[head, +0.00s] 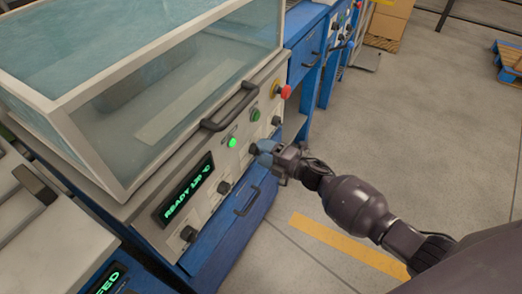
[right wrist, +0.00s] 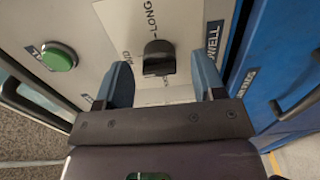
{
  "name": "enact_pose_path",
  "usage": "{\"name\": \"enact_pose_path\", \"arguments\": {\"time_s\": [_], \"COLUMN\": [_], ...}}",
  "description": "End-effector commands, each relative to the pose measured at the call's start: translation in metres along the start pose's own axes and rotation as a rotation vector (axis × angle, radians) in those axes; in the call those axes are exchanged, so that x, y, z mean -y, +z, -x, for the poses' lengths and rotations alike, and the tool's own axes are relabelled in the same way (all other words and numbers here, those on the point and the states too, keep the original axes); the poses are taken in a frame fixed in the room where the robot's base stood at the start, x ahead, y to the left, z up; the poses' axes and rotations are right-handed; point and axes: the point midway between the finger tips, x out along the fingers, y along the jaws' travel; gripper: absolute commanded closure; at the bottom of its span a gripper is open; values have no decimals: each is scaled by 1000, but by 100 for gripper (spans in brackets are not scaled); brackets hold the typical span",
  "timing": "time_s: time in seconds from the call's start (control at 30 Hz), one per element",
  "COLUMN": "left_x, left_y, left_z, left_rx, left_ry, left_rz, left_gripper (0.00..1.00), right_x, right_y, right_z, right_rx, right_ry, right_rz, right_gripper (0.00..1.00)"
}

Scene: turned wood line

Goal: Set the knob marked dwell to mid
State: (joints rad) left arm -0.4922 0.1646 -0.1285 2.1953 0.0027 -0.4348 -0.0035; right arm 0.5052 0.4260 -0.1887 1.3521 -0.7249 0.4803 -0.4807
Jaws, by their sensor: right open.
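The dwell knob (right wrist: 158,58) is black and sits on a pale panel in the right wrist view. The word DWELL is printed to its right, LONG above it and MID to its left; a partly hidden mark lies below. Its exact setting is hard to read. My right gripper (right wrist: 161,76) is open, its two blue fingers on either side of the knob with gaps showing. In the head view my right gripper (head: 264,153) is at the machine's front panel and hides part of the knob. My left gripper is out of view.
A green button (right wrist: 60,57) lies left of the knob in the wrist view. In the head view the panel carries a black handle (head: 230,107), a red stop button (head: 285,92), other knobs (head: 188,234) and a green READY display (head: 187,190). Floor to the right is open.

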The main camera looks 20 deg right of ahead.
Motion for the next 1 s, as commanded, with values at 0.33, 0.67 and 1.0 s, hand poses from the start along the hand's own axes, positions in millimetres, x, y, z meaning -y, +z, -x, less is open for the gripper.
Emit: {"name": "enact_pose_path", "arguments": {"time_s": [0.33, 0.67, 1.0], "left_x": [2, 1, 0], "left_y": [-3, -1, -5], "left_z": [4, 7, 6], "left_rx": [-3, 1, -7], "left_ry": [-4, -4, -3], "left_rz": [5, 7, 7], "left_gripper": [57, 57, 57], "right_x": [-3, -1, -1], "right_y": [1, 0, 0], "right_z": [63, 93, 94], "right_rx": [2, 1, 1], "right_ry": [1, 1, 1], "right_rz": [2, 1, 0], "right_gripper": [37, 37, 37]}}
